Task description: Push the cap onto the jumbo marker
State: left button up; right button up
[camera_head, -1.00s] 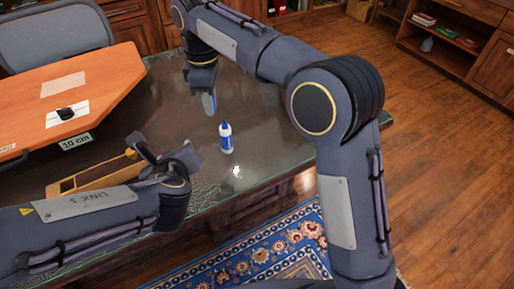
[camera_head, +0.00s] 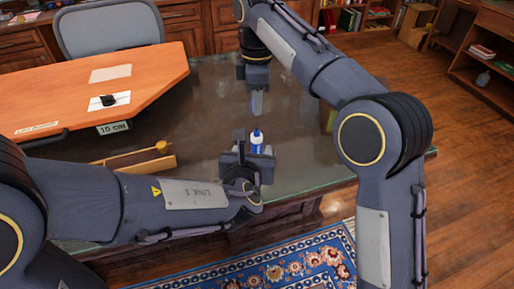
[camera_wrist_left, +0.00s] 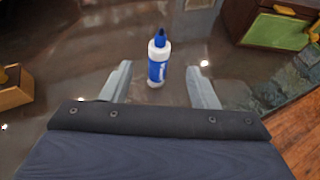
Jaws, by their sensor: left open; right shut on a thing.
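The jumbo marker (camera_head: 257,142), white with a blue label and a dark blue tip, stands upright on the dark desk top. It also shows in the left wrist view (camera_wrist_left: 158,62), between and slightly beyond my left fingertips. My left gripper (camera_head: 254,150) is open around the marker's near side, with a visible gap at each finger in the wrist view (camera_wrist_left: 159,72). My right gripper (camera_head: 257,103) points down above and slightly behind the marker, apart from it. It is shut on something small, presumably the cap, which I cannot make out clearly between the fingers.
A wooden tray (camera_head: 130,165) with a yellow-knobbed stick lies left of the marker. An orange board (camera_head: 60,85) with a 10 cm label covers the desk's left side. A brown and green box (camera_wrist_left: 275,25) stands at the right in the wrist view. The desk middle is clear.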

aim_at(256, 140)
pick_arm(q)
jog(key=x, duration=0.9)
jog(key=shift+w+f, duration=0.1)
grip_shut()
